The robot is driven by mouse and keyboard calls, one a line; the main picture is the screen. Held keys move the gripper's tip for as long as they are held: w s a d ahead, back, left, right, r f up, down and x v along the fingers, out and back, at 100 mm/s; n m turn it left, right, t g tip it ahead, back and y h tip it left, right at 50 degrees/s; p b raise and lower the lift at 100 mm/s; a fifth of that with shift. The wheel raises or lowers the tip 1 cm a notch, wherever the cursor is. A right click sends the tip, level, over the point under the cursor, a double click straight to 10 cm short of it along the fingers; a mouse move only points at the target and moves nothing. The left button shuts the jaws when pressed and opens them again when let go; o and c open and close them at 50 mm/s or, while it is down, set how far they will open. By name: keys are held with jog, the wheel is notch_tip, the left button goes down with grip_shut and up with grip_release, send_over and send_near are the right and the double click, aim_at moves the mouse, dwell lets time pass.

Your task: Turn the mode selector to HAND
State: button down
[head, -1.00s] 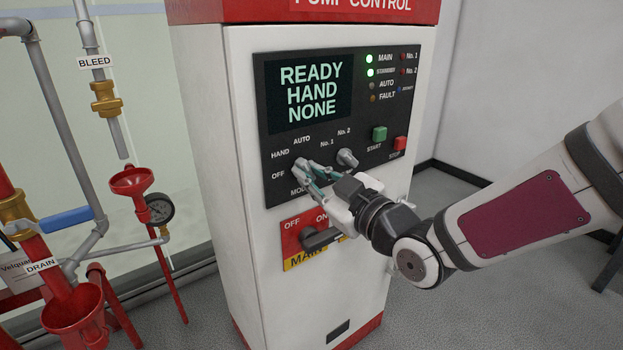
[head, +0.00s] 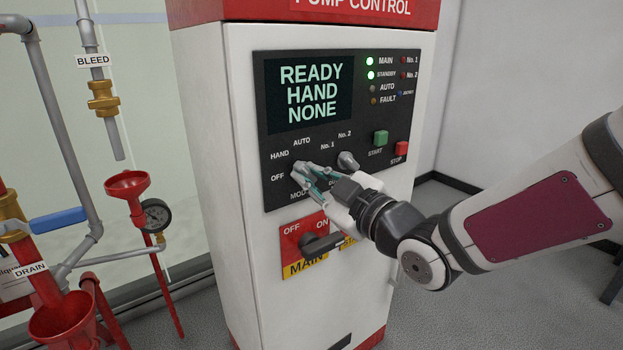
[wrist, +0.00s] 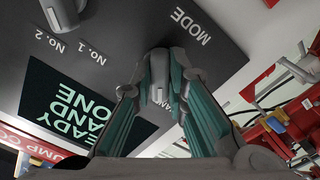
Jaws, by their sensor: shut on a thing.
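The mode selector (head: 299,168) is a grey knob on the black panel of the pump control cabinet, with OFF, HAND and AUTO labels around it. The display (head: 310,94) reads READY HAND NONE. My gripper (head: 306,172) is at the selector, its fingers shut on the knob. In the wrist view the knob (wrist: 160,80) stands between my two fingers, beside the MODE label. The fingers hide part of the knob and its lower label in the head view, so its exact pointing direction is hard to read there.
A second knob (head: 347,160), for No. 1 and No. 2, sits close to the right of my gripper. The green START (head: 380,138) and red STOP (head: 401,149) buttons are further right. The MAIN switch (head: 320,242) is below. Red pipes and a gauge (head: 156,214) stand at left.

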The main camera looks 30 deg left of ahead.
jog(key=shift+n+b, duration=1.1)
jog(key=shift+b, duration=0.35)
jog(key=c, duration=1.5)
grip_release()
jog(key=shift+d, duration=0.15)
jog(key=shift+v, duration=2.9)
